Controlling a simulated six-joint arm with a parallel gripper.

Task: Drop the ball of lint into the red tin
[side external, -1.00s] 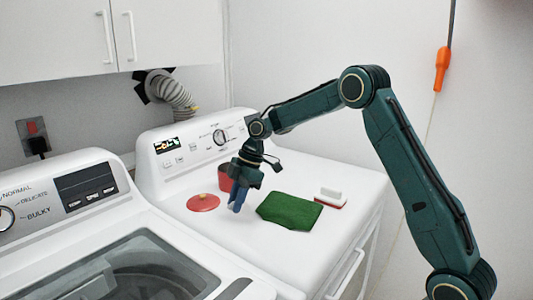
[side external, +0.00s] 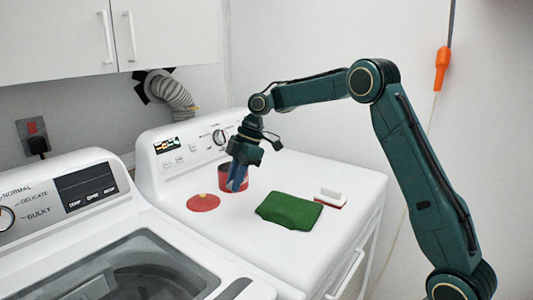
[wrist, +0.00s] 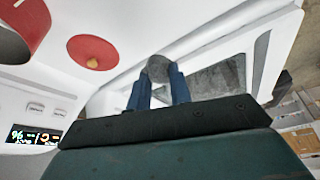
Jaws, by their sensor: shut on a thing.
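My gripper (side external: 236,186) is shut on the ball of lint (wrist: 159,68), a grey fuzzy lump between the blue fingertips in the wrist view. The lint cannot be made out in the side view. The red tin (side external: 222,176) stands open on the dryer top near the control panel. In the side view my fingers overlap the tin's front and hide part of it; the lint is not inside it. The tin also shows at the upper left of the wrist view (wrist: 39,25), apart from the fingers.
The red lid (side external: 203,203) with a small knob lies flat in front of the tin. A green cloth (side external: 290,211) and a red-and-white brush (side external: 331,197) lie to the right on the white dryer top (side external: 250,245). A washer (side external: 60,262) stands at the left.

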